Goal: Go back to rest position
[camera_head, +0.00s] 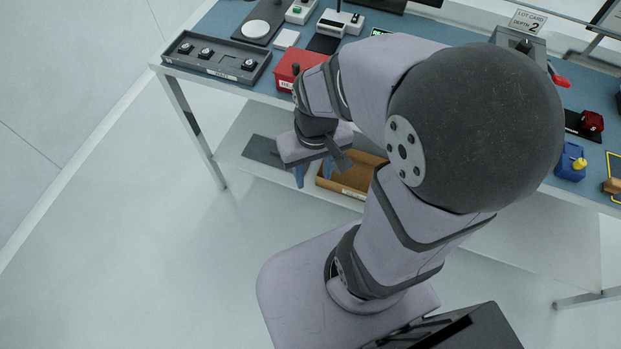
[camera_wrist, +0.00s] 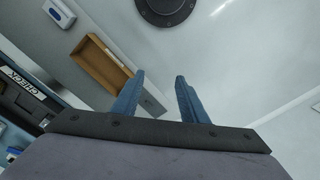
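My gripper (camera_head: 313,174) hangs in front of the workbench's front edge, below the level of its top, with its blue fingers pointing down. In the wrist view my gripper (camera_wrist: 158,88) shows two blue fingers apart with a clear gap and nothing between them. My arm is folded, and its large dark joint covers the middle of the head view and part of the bench.
The workbench (camera_head: 225,84) has a blue top. A dark tray (camera_head: 217,71) with several round parts sits at its left. A red box (camera_head: 290,72) stands near its front edge. A brown open bin (camera_head: 350,178) lies on the lower shelf. The floor in front is clear.

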